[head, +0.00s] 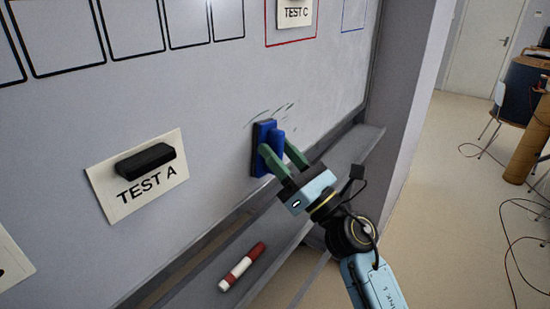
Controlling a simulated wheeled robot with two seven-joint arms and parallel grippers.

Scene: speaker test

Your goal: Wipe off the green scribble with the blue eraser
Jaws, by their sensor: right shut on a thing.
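The blue eraser (263,131) is upright against the grey-white board, apparently touching it, though the exact contact is hard to tell. My right gripper (277,147), with green fingers, is shut on the eraser's raised grip from the lower right. Thin dark strokes of a scribble (283,108) show on the board just above and right of the eraser. Their green colour is hard to make out at this size. Any part behind the eraser is hidden. My left gripper is not in view.
A sheet marked TEST A (152,195) with a black block (146,161) is on the board at left. A TEST C card (293,14) is at the top. A red-and-white marker (241,268) lies on the ledge (330,160) below. A wall edge stands right of the board.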

